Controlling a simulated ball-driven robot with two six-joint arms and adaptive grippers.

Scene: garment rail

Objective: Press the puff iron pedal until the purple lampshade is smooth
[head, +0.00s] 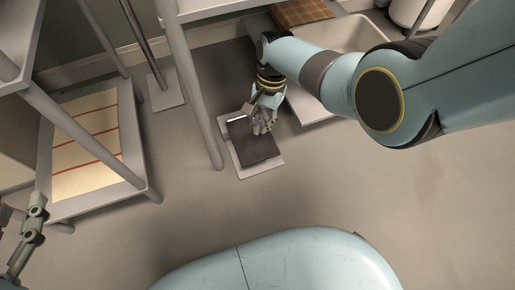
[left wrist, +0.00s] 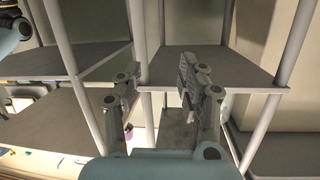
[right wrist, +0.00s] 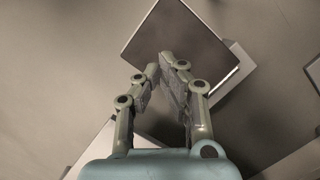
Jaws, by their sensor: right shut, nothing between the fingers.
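The pedal (head: 252,143) is a dark square plate on a pale base (head: 262,169) on the floor. My right gripper (head: 264,122) is over the far part of the plate, pointing down; contact cannot be told. In the right wrist view the plate (right wrist: 183,35) lies beyond the fingertips (right wrist: 164,62), which are together with nothing between them. My left gripper (left wrist: 158,68) is open and empty in front of grey shelving; part of it shows at the head view's left edge (head: 30,225). A small purple patch (left wrist: 128,132) shows behind its left finger. I cannot tell whether this is the lampshade.
A rack (head: 199,95) with upright posts stands left of the pedal. A low shelf (head: 148,187) with striped cloth is further left. The floor to the right is clear.

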